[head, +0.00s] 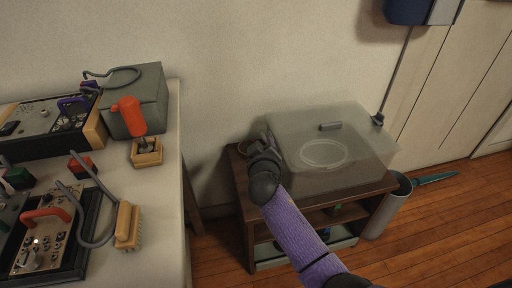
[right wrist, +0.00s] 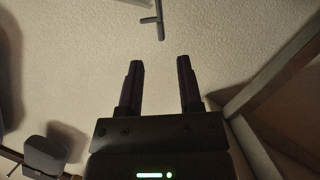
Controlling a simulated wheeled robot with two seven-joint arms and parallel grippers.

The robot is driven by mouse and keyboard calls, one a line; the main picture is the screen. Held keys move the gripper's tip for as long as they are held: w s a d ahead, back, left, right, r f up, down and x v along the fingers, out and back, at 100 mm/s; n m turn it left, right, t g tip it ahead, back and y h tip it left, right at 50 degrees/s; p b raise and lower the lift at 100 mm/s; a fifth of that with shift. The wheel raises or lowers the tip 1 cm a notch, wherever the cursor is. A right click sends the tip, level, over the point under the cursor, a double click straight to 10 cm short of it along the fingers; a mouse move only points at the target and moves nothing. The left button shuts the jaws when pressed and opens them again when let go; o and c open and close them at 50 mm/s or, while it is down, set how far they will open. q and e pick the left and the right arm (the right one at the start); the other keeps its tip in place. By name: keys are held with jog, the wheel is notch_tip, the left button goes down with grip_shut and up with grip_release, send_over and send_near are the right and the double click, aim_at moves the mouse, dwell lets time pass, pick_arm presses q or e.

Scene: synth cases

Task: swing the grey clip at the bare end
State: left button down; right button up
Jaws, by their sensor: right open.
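I cannot make out a grey clip for certain in either view. My right gripper (head: 256,152) is at the left edge of a translucent grey case (head: 345,130) on a wooden cabinet, and my wrist hides part of that edge. In the right wrist view the right gripper (right wrist: 160,64) is open, its two dark fingers apart with nothing between them. A thin grey bar (right wrist: 151,20) shows beyond the fingertips against a pale surface; I cannot tell what it is. My left gripper is not in view.
A table (head: 165,210) at left holds synth cases (head: 50,130), a grey box (head: 140,95), an orange-handled tool (head: 130,115) and a brush (head: 127,227). The wooden cabinet (head: 245,215) has open shelves. A grey bin (head: 388,205) stands right of it. Floor between table and cabinet is clear.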

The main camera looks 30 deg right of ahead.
aim_at(263, 139)
jog(key=b+x, duration=0.2)
jog(key=x, duration=0.3)
jog(key=shift+w+f, duration=0.1)
jog(key=shift+f, duration=0.05)
jog(key=shift+c, duration=0.7)
grip_shut()
pick_arm(q)
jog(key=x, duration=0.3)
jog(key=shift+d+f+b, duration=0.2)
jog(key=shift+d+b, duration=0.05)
jog(key=shift+b, duration=0.05)
